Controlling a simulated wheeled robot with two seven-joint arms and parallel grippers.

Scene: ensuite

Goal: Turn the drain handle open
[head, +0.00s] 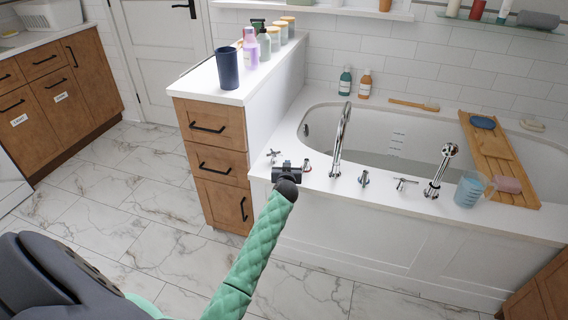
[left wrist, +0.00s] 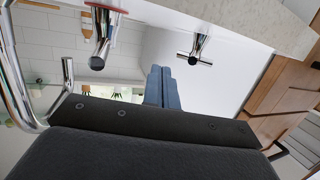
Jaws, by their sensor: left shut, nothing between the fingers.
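A chrome cross-shaped handle (head: 272,155) stands at the left end of the tub's front rim. In the left wrist view it shows as a T-shaped chrome handle (left wrist: 195,50). I take it as the drain handle, though no readable label confirms this. My left gripper (head: 287,170) is just in front of it, over the rim, and hides part of the area. In the left wrist view its blue-grey fingers (left wrist: 162,85) are shut together and empty, beside the handle with an apparent gap. Its exact turn angle is hard to tell. My right gripper is not in view.
A red-ringed knob (head: 306,165) is close on the right, then the tall spout (head: 340,140), another knob (head: 364,179), a lever handle (head: 404,184) and a hand shower (head: 440,170). A wooden cabinet (head: 212,165) borders the tub at left.

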